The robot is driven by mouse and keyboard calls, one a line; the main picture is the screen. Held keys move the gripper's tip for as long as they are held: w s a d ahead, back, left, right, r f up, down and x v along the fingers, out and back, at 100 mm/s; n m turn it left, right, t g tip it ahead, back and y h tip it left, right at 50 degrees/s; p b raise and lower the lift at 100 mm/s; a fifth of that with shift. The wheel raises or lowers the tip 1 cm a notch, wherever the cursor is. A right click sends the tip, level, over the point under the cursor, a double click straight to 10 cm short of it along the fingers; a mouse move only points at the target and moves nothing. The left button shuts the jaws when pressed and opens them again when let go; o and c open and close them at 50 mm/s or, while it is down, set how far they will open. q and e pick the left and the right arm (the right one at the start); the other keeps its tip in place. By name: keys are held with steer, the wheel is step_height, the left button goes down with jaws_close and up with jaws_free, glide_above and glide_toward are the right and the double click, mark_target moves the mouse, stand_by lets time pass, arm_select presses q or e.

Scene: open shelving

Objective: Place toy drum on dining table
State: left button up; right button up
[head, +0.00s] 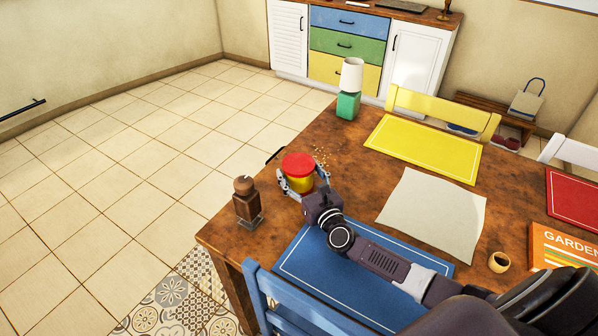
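The toy drum (299,168), with a red top and a yellow body, is at the far-left edge of the wooden dining table (345,150). My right gripper (303,183) reaches it from the lower right, with one finger on each side of the drum, and appears shut on it. The drum's lower part is partly hidden by the gripper, so I cannot tell if its base touches the table. My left gripper is not in view.
A brown wooden grinder (246,203) stands left of the gripper. A green-based lamp (349,95) stands at the far corner. Blue (300,262) and yellow (425,148) placemats, a paper sheet (432,215), a small ring (499,262) and a book (562,245) lie on the table. Crumbs (321,155) lie beside the drum.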

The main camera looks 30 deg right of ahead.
steer(key=shift+o, duration=1.3)
steer(key=shift+r, duration=0.1)
steer(key=shift+s, duration=0.2)
steer(key=s, duration=1)
steer(key=shift+s+a, duration=0.1)
steer(key=shift+a, duration=0.2)
steer(key=shift+s+r, duration=0.1)
steer(key=shift+s, duration=0.65)
